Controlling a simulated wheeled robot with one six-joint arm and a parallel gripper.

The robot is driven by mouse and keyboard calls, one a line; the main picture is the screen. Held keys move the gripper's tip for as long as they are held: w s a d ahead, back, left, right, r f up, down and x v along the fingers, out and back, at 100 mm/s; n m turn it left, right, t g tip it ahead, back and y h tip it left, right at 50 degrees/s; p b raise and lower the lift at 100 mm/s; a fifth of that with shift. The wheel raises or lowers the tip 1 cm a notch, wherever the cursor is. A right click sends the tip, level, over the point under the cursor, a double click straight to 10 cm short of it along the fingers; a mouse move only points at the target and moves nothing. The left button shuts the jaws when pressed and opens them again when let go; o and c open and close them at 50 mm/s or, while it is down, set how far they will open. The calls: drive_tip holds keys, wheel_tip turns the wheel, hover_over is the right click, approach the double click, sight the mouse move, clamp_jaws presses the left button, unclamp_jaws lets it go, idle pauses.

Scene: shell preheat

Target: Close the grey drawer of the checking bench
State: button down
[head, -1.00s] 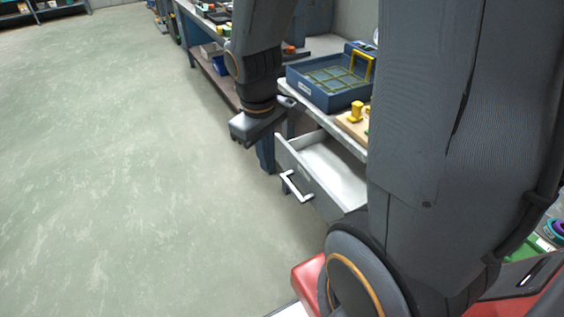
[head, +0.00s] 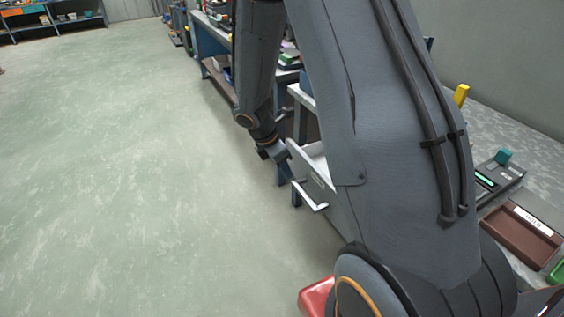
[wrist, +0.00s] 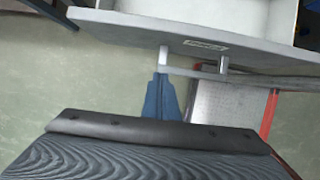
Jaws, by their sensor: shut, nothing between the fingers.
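The grey drawer (head: 317,178) of the checking bench stands open, its pale inside showing behind the front panel. Its light bar handle (head: 312,198) sticks out from the front. My gripper (head: 280,154) is shut and empty, at the far end of the drawer front. In the wrist view the drawer front (wrist: 190,38) with a small label spans the top. The shut fingers (wrist: 162,76) point towards it, close to a handle post (wrist: 163,58). Whether they touch is not clear. My arm hides part of the drawer and bench in the head view.
The bench top at right carries a device with a green display (head: 487,178) and a brown tray (head: 522,232) with a label. Another bench with several items (head: 215,22) stands farther back. The green floor to the left is clear.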

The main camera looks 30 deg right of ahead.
sight(304, 178)
drive_tip(key=x, duration=0.3)
drive_tip(key=shift+d+r, duration=0.1)
drive_tip(key=shift+d, duration=0.2)
drive_tip(key=shift+d+r+p, duration=0.1)
drive_tip(key=shift+d+p, duration=0.25)
drive_tip(key=shift+d, duration=1.3)
